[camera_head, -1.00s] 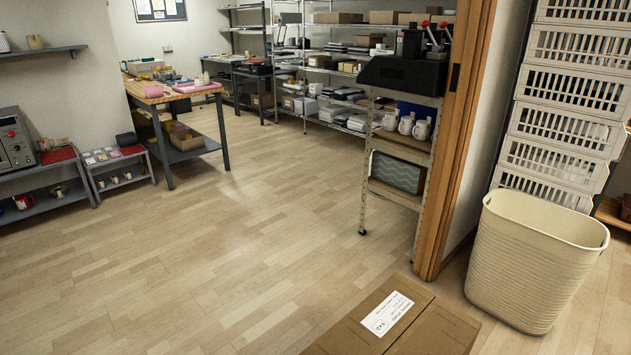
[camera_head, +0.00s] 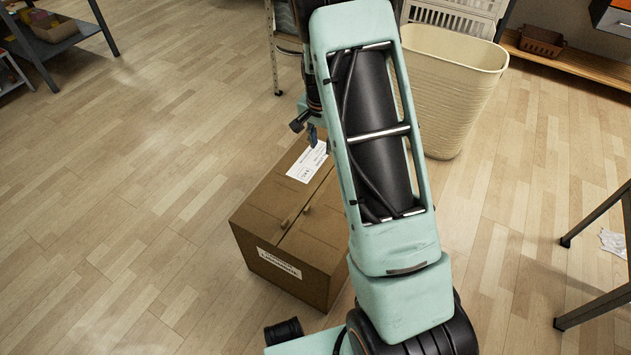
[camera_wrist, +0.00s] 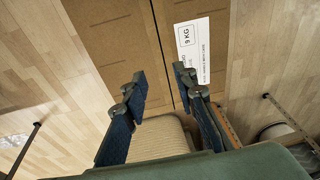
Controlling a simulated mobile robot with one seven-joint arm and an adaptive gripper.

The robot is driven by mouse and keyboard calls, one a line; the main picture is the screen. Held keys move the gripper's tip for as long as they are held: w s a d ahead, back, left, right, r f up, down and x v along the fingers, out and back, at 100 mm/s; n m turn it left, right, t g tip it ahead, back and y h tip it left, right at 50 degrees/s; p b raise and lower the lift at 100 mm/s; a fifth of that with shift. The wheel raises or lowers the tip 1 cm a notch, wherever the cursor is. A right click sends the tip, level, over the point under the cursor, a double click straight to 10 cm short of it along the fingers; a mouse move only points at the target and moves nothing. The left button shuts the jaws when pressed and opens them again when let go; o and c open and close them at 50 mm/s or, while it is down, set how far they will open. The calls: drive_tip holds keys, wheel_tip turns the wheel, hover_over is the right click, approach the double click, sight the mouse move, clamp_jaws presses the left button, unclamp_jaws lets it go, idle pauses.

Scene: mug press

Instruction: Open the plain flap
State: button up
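A closed brown cardboard box (camera_head: 255,205) stands on the floor, its top split by a seam into two flat flaps. The flap on the left in the head view bears a white label (camera_head: 308,161); the label also shows in the wrist view (camera_wrist: 195,50). The plain flap (camera_head: 322,225) is on the right in the head view, partly hidden by my arm. In the wrist view the plain flap (camera_wrist: 105,35) is left of the seam. My gripper (camera_wrist: 160,78) is open and empty, fingers apart above the box; in the head view its tips (camera_head: 306,130) show near the label's far end.
A cream ribbed bin (camera_head: 450,95) stands beyond the box to the right, partly behind my arm. Dark table legs (camera_head: 595,215) are at the right edge. A shelf with a brown basket (camera_head: 541,42) is at the back right. The floor left of the box is clear.

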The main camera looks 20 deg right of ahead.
sight(307, 207)
drive_tip(key=s+a+f+b, duration=0.1)
drive_tip(key=a+f, duration=0.1)
drive_tip(key=f, duration=0.4)
drive_tip(key=s+a+f+g+b, duration=0.1)
drive_tip(key=s+a+f, duration=0.1)
drive_tip(key=f, duration=0.5)
drive_tip(key=s+a+f+g+y+b, duration=0.1)
drive_tip(key=s+a+f, duration=0.1)
drive_tip(key=f, duration=0.5)
drive_tip(key=shift+s+b, duration=0.25)
drive_tip(key=shift+b, duration=0.15)
clamp_jaws()
